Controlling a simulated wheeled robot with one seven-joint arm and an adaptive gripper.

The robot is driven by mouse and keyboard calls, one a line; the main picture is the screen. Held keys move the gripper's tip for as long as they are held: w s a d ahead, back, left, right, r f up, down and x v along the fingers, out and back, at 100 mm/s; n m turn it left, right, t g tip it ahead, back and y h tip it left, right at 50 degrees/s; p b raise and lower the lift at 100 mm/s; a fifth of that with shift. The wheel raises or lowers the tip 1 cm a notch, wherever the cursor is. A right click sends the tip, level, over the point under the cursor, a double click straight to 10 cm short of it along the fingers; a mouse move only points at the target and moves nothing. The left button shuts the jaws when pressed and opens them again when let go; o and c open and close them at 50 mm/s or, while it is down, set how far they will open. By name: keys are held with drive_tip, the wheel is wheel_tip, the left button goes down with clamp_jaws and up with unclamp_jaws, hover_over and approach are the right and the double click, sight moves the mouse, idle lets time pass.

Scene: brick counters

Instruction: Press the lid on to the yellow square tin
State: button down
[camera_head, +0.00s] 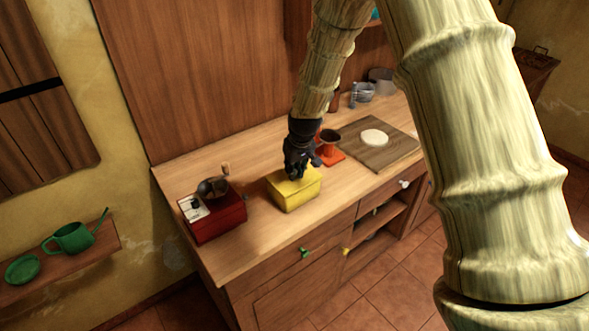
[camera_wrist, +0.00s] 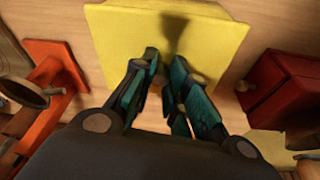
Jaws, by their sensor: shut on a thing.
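The yellow square tin (camera_head: 298,198) stands on the wooden counter, with its yellow lid (camera_head: 309,178) at its top. I cannot tell whether the lid is fully seated. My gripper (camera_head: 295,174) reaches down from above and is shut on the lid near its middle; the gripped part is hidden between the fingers. In the wrist view the lid (camera_wrist: 125,40) fills the upper middle as a flat yellow square, with my gripper (camera_wrist: 166,62) over it and a dark finger shadow across it.
A red coffee grinder (camera_head: 222,213) stands left of the tin. An orange stand with a dark cup (camera_head: 330,146) is close behind on the right. A wooden board (camera_head: 395,150) bears a pale round disc (camera_head: 374,137). Bare counter (camera_head: 262,236) lies in front.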

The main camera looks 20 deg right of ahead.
drive_tip(key=shift+f, duration=0.1)
idle(0.8)
drive_tip(key=c, duration=0.9)
unclamp_jaws()
drive_tip(key=shift+o, duration=0.2)
drive_tip(key=shift+r+p, duration=2.35)
drive_tip(key=shift+r, duration=1.15)
clamp_jaws()
